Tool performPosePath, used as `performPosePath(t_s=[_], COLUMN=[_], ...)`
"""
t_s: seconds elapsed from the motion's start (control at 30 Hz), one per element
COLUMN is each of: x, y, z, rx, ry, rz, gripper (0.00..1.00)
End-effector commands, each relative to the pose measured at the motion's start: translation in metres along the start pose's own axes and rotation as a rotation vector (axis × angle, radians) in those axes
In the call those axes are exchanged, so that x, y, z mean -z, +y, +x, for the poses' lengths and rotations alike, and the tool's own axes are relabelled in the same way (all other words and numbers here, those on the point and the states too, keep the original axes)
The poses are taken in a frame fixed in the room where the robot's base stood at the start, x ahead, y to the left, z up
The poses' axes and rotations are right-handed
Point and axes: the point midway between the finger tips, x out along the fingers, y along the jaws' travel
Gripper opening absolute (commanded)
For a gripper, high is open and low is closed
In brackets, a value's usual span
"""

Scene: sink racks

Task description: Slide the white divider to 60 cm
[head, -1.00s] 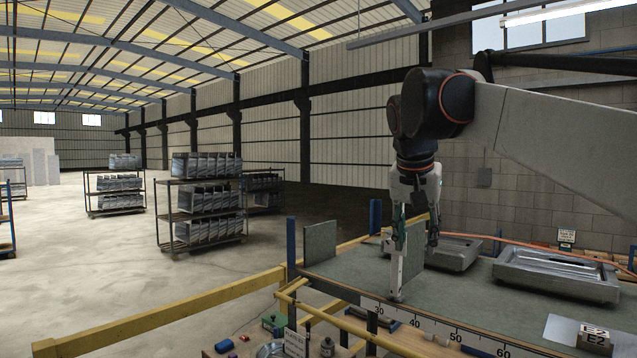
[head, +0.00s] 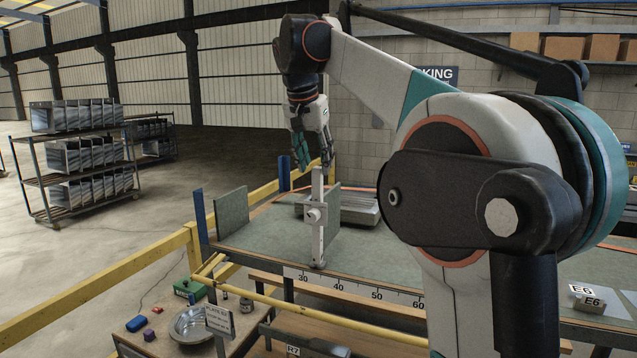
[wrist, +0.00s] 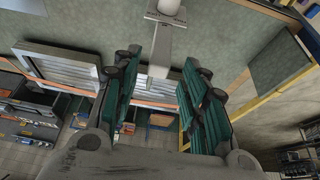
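The white divider (head: 318,238) stands upright at the front edge of the green bench, with a round knob on its post and a green panel behind it. Its foot is a little right of the 30 mark on the scale (head: 360,292). The 60 mark is farther right, beside my arm. My gripper (head: 314,163) points down at the top of the post, fingers spread. In the wrist view, the divider (wrist: 160,52) shows between the open green fingers (wrist: 160,80); I see no finger closed on it.
A fixed green panel (head: 231,211) stands at the bench's left end. A steel sink (head: 358,207) lies behind the divider. A yellow rail (head: 130,275) and a low table with a metal bowl (head: 190,323) are in front. The bench strip right of the divider looks clear.

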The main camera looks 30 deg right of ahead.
Motion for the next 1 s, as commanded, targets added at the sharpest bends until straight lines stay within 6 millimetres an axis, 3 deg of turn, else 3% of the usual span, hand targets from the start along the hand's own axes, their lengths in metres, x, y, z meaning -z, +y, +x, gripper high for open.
performPosePath(t_s=[0.2,0.4,0.83,1.0], x=[0.000,0.000,0.000,0.000], y=[0.001,0.000,0.001,0.000], z=[0.040,0.065,0.074,0.074], rx=[0.000,0.000,0.000,0.000], ry=[0.000,0.000,0.000,0.000], rz=[0.000,0.000,-0.001,-0.001], gripper=[0.40,0.40,0.40,0.04])
